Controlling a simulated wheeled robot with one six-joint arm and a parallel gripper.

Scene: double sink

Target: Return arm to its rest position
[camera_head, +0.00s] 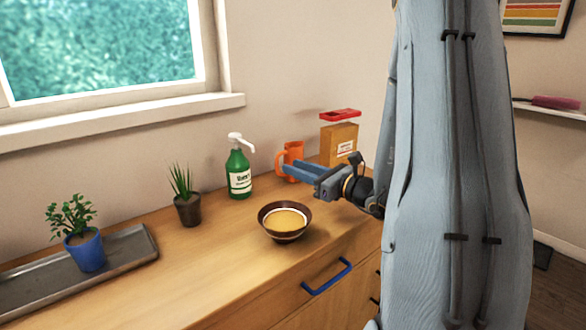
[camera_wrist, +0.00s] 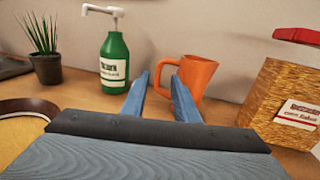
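My gripper (camera_head: 300,170) reaches out to the left above the wooden counter, its blue fingers pointing toward the wall. An orange mug (camera_head: 290,160) stands behind the fingers; in the wrist view the mug (camera_wrist: 200,75) is beyond the right fingertip. My arm fills the right part of the head view and hides the counter's right end.

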